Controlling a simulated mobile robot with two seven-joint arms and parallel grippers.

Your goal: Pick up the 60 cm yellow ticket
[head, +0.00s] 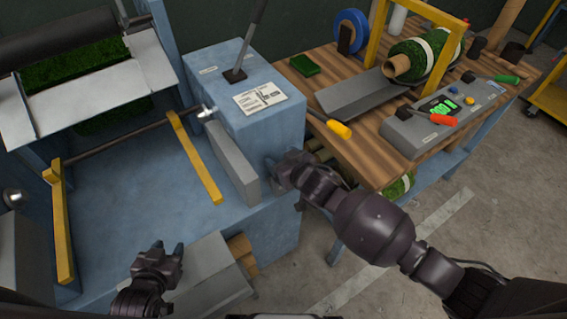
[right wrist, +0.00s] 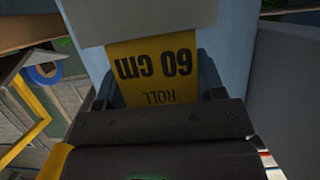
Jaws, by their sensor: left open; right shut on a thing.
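The yellow ticket (right wrist: 155,62) shows in the right wrist view, printed "60 cm" and "ROLL" in dark letters that appear upside down. Its far end meets a grey block (right wrist: 140,20); I cannot tell whether it is still attached there. My right gripper (right wrist: 158,90) is shut on the ticket, one finger at each side. In the head view my right gripper (head: 277,174) is at the right front corner of the blue machine, and the ticket is hidden there. My left gripper (head: 168,254) is open and empty, low in front of the machine's blue bed.
The blue machine (head: 275,135) carries a lever, a label and yellow bars (head: 195,160). A wooden bench (head: 355,150) to the right holds a turf roll (head: 410,58), a grey control box (head: 445,122) and screwdrivers. Grey floor (head: 430,225) is open at the lower right.

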